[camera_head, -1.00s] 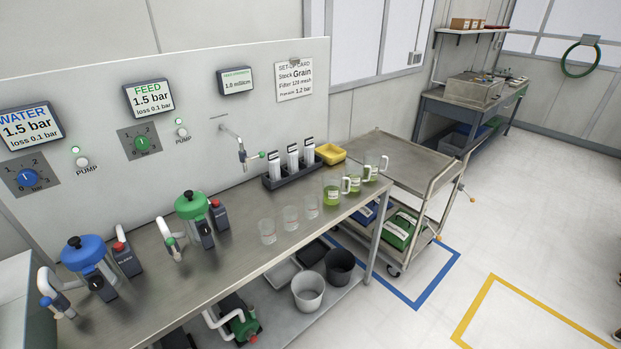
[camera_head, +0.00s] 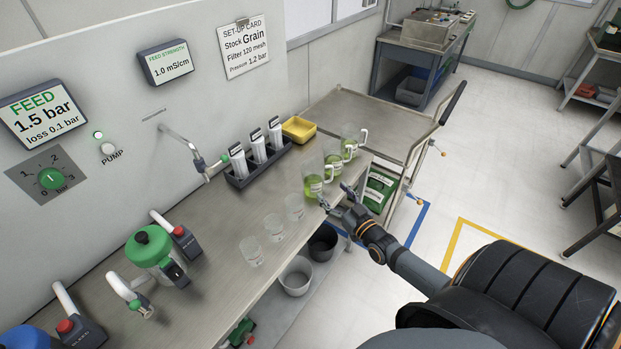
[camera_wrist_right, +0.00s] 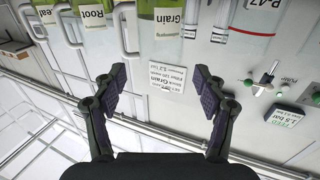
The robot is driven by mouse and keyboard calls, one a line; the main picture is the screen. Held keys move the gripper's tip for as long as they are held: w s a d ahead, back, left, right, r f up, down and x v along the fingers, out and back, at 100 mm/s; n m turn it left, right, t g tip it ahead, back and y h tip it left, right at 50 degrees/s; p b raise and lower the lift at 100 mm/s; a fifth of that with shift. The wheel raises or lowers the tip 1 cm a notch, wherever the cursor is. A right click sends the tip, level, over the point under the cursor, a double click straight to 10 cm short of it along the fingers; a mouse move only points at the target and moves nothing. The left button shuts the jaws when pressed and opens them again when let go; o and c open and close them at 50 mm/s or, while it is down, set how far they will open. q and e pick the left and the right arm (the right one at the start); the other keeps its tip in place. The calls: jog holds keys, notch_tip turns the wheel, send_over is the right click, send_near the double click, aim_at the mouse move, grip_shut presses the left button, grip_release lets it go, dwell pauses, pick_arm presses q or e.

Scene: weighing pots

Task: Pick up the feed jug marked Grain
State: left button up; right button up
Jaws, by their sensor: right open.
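Three clear jugs of green liquid stand in a row at the far right end of the bench. In the right wrist view the jug marked Grain (camera_wrist_right: 168,35) is at the top middle, with its white handle on its left side. It is the jug nearest the beakers in the head view (camera_head: 314,184). The Root jug (camera_wrist_right: 92,22) and another jug, its label partly cut off (camera_wrist_right: 48,15), are left of it. My right gripper (camera_head: 336,196) is open and empty, fingertips (camera_wrist_right: 160,78) pointing at the Grain jug, apart from it. My left gripper is out of view.
Several clear beakers (camera_head: 274,226) stand nearer on the bench. A dark rack of white cartridges (camera_head: 259,151) and a yellow tray (camera_head: 299,130) are behind the jugs. The set-up card (camera_head: 244,48) reads Grain. A steel cart (camera_head: 370,117) stands beyond the bench end.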

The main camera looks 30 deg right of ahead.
aim_at(320, 180)
jog(key=w, duration=0.3)
jog(key=shift+w+f+b, duration=0.15)
jog(key=shift+f+b, duration=0.15)
jog(key=shift+w, duration=0.6)
jog(key=w+b, duration=0.2)
jog(key=w, duration=0.2)
jog(key=shift+b, duration=0.3)
jog(key=shift+w, duration=0.25)
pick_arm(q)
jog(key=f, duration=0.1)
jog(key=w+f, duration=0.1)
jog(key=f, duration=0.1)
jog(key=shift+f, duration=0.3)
pick_arm(e)
jog(key=shift+s+r, duration=0.1)
jog(key=shift+r, duration=0.05)
jog(key=shift+s, duration=0.1)
jog(key=shift+c, duration=1.1)
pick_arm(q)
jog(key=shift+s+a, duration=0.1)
pick_arm(e)
jog(key=c, duration=0.8)
